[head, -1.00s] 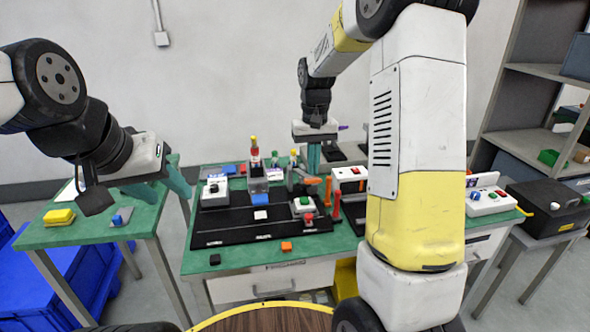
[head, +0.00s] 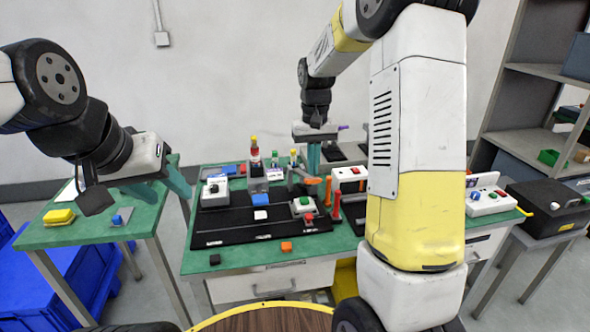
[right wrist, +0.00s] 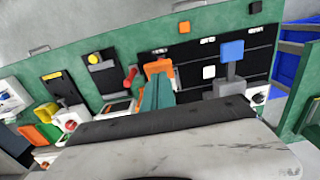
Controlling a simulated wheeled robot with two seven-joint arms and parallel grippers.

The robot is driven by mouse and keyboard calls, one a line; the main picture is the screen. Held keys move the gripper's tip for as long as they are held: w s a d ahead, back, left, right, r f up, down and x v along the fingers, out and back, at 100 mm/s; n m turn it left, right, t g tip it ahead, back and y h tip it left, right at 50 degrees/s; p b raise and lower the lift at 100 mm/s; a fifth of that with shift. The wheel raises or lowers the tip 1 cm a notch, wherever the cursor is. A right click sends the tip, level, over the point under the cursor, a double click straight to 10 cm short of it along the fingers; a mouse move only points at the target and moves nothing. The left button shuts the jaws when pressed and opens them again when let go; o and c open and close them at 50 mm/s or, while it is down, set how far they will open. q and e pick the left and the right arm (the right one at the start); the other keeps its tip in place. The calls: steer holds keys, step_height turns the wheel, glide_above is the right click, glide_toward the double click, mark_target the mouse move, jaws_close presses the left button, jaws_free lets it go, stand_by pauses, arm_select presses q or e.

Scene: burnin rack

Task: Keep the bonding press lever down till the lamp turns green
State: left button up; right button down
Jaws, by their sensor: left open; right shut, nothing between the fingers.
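The bonding press appears to be the small grey post and arm with an orange lever (head: 312,181) at the right of the black mat. My right gripper (head: 313,172) is shut and empty, pointing down right at the lever; in the right wrist view its teal fingers (right wrist: 157,92) overlap an orange piece (right wrist: 158,67). I cannot tell whether they touch or how far down the lever is. Which lamp belongs to the press is unclear; no lit green lamp is distinct.
An upright red-orange handle (head: 336,207) is close to the right. A white red-switch box (head: 349,174) stands behind it. My right arm hides the table's right part.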

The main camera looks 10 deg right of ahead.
mark_target(314, 179)
steer(key=shift+f, duration=0.1)
steer(key=shift+f, duration=0.75)
steer(key=shift+s+f, duration=0.35)
steer(key=shift+f, duration=0.5)
steer(key=shift+s+f, duration=0.3)
steer(key=shift+f, duration=0.65)
steer(key=shift+s+f, duration=0.25)
steer(key=shift+f, duration=0.6)
steer(key=shift+s+f, duration=0.2)
steer(key=shift+f, duration=0.8)
steer(key=shift+s+f, duration=0.15)
steer(key=shift+f, duration=1.5)
steer(key=shift+s+f, duration=0.1)
stand_by(1.2)
